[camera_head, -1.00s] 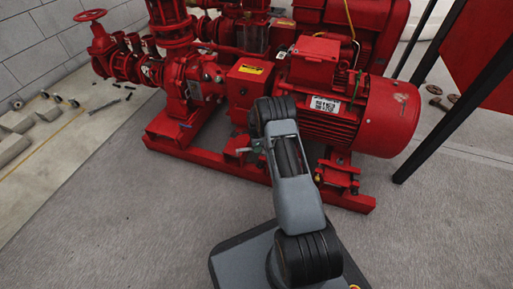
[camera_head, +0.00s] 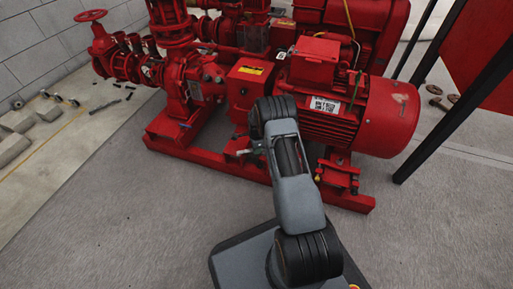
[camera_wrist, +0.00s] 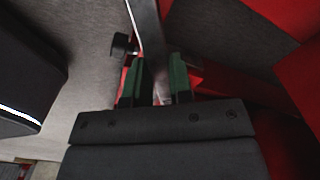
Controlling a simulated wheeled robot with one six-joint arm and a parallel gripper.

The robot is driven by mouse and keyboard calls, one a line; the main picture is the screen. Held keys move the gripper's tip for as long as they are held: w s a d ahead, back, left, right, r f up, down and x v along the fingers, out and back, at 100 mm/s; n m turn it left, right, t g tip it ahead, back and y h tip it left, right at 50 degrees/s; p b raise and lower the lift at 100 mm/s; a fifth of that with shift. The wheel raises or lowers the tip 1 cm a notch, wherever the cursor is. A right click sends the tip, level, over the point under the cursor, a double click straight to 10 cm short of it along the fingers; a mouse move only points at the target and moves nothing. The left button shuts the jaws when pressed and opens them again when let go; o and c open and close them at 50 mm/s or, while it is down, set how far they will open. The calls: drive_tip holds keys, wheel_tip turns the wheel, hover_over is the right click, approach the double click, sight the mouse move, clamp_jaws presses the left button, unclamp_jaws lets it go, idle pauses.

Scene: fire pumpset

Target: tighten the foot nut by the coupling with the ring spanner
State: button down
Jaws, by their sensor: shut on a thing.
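My gripper (camera_wrist: 157,82) has two green-lined fingers in the wrist view. They are shut on the ring spanner (camera_wrist: 150,32), a grey metal bar running up out of the top of the picture. The spanner's far end is out of that view. In the head view my arm reaches to the red pumpset base, just below the red coupling housing (camera_head: 250,82) with its yellow label. The gripper and spanner are small and partly hidden there. I cannot make out the foot nut, nor whether the ring is around it.
The red motor (camera_head: 365,115) stands right of my arm, and the red pump (camera_head: 197,85) stands left. The red base frame (camera_head: 200,158) runs across in front. A dark round-ended piece (camera_wrist: 122,46) sits beside the spanner. Grey floor in front is clear.

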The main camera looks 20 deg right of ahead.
drive_tip(key=shift+r, duration=0.25)
drive_tip(key=shift+r+p, duration=1.65)
drive_tip(key=shift+r, duration=0.7)
drive_tip(key=shift+f, duration=0.2)
drive_tip(key=shift+s+f+n+b, duration=0.2)
drive_tip(key=shift+s+f+b, duration=0.1)
drive_tip(key=shift+f, duration=0.2)
drive_tip(key=shift+s+f+n+b, duration=0.2)
drive_tip(key=shift+f+b, duration=0.1)
drive_tip(key=shift+f, duration=0.2)
drive_tip(key=shift+f+b, duration=1)
drive_tip(key=shift+f, duration=0.35)
drive_tip(key=shift+w, duration=0.15)
